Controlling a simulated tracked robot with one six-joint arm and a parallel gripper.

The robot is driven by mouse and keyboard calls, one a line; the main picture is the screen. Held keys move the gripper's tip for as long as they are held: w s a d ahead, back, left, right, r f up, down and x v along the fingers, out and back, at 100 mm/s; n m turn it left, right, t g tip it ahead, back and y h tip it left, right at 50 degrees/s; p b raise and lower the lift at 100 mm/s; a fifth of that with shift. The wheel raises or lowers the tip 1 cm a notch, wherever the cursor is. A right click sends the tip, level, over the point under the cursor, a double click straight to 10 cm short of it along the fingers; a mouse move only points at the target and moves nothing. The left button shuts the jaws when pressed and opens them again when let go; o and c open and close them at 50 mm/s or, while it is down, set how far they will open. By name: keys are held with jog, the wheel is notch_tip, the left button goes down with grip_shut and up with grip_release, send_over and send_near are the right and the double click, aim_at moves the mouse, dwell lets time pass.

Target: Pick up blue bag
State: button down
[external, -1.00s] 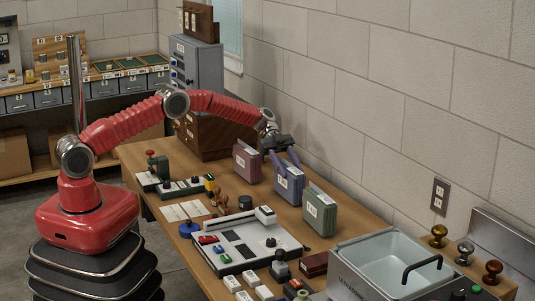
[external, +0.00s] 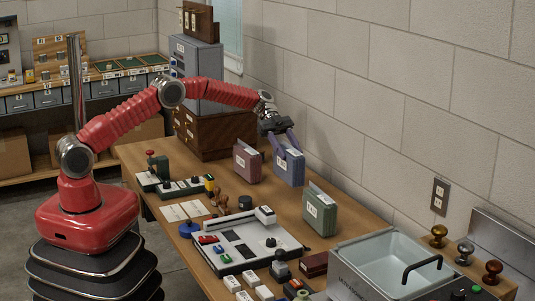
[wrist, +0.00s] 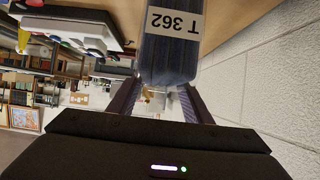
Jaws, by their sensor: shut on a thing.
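The blue bag (external: 289,168) is a small blue-violet case with a white label. It is held up above the wooden table by my gripper (external: 281,133), between the pink-purple bag on its left and the green bag on its right. In the wrist view the blue bag (wrist: 168,58) sits between my two dark fingers, its label reading "T 362" upside down. My gripper (wrist: 160,100) is shut on its upper part. The exact contact of the fingertips is hard to see.
A mauve bag (external: 248,163) stands close on the left and a green bag (external: 320,212) on the right. A wooden drawer cabinet (external: 225,136) stands behind, near the wall. A metal basin (external: 362,262) is at the front right. Bare table lies between the bags.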

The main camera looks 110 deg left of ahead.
jog(key=s+d, duration=1.3)
jog(key=shift+s+d+f, duration=0.15)
jog(key=shift+s+d, duration=0.25)
dwell(0.8)
